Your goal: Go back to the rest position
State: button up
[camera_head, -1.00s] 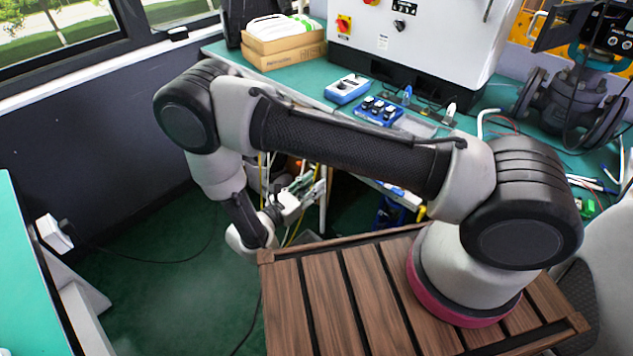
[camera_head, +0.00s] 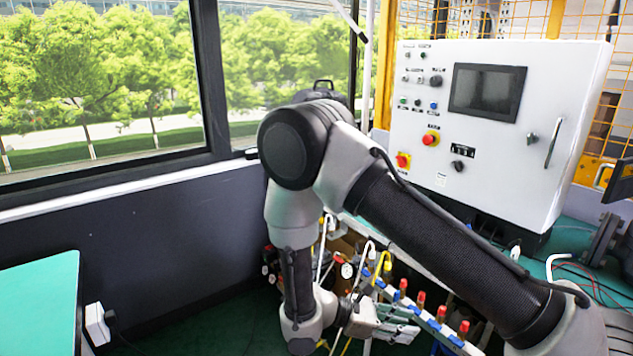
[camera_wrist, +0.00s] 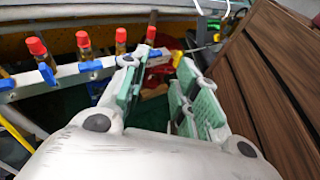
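My gripper (camera_head: 392,325) hangs low at the bottom middle of the head view, below the bent elbow of my arm. It also fills the middle of the wrist view (camera_wrist: 162,62). There its two fingers with pale green pads stand apart, with a clear gap between them. I see nothing held between the pads. The fingers point toward a row of red-capped brass fittings (camera_wrist: 82,42) with blue handles, set on a pale bar. They look apart from it, though the distance is hard to judge. The rest position itself is not marked in either view.
A white control cabinet (camera_head: 490,160) stands on a green bench (camera_head: 575,235) at right. The red-capped fittings (camera_head: 441,315) run close beside my gripper, with hoses nearby. A green table (camera_head: 40,305) is at left. The floor (camera_head: 190,325) between looks mostly clear.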

jog(key=s+d+r+m+t+y, duration=0.1)
jog(key=s+d+r+m+y, duration=0.2)
jog(key=r, duration=0.8)
jog(key=s+d+r+m+t+y, duration=0.2)
jog(key=s+d+r+m+y, duration=0.2)
jog(key=r, duration=0.7)
jog(key=s+d+r+m+t+y, duration=0.1)
jog(key=s+d+r+m+y, duration=0.3)
jog(key=d+r+m+y, duration=0.3)
notch_tip(320, 180, up, 5)
jog(key=d+m, duration=0.2)
jog(key=m, duration=0.1)
jog(key=shift+s+d+f+m, duration=0.2)
jog(key=shift+d+m, duration=0.1)
jog(key=shift+d, duration=0.1)
jog(key=shift+c, duration=0.4)
grip_shut()
